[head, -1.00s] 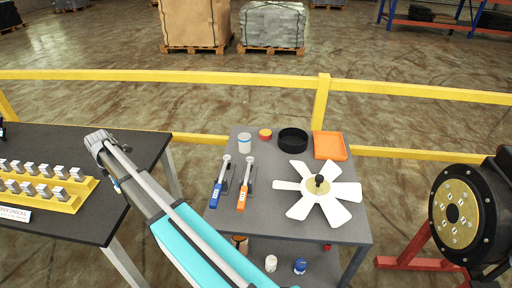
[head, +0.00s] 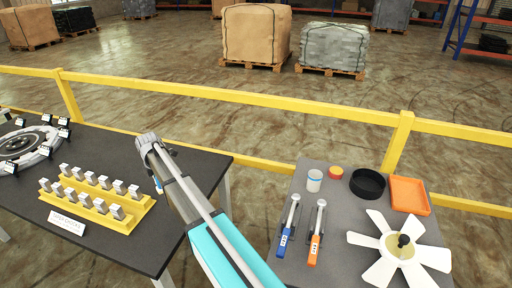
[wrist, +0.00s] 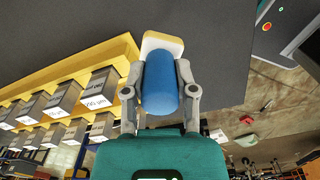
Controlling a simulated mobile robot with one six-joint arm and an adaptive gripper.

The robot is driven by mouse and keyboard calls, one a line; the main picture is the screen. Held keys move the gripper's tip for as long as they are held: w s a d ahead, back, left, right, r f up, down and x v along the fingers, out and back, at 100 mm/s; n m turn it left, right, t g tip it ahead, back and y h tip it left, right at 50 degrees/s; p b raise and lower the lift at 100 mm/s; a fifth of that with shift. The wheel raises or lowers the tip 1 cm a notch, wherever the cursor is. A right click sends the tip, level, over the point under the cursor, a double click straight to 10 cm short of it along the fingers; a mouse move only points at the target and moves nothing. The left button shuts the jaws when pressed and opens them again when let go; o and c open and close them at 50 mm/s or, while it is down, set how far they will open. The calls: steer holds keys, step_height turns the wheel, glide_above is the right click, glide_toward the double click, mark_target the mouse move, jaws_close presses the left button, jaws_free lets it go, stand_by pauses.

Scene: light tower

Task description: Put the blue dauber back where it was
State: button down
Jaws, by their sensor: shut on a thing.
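The blue dauber (wrist: 160,82) is a blue cylinder with a pale cream pad at its far end. My gripper (wrist: 161,92) is shut on it, one finger on each side of the blue body, in the wrist view. The dark table top (wrist: 215,35) lies beyond the pad; I cannot tell the gap between them. In the head view the end of my arm is over the right part of the dark table (head: 190,165).
A yellow rack (head: 125,222) of labelled metal blocks is close to the dauber, and a ring fixture (head: 22,146) stands at far left. The grey cart (head: 345,225) holds a blue-handled tool (head: 286,238), an orange-handled tool (head: 315,245), an orange tray (head: 409,195) and a white fan (head: 370,240).

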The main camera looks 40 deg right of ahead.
steer(key=shift+w, duration=0.15)
steer(key=shift+d, duration=0.25)
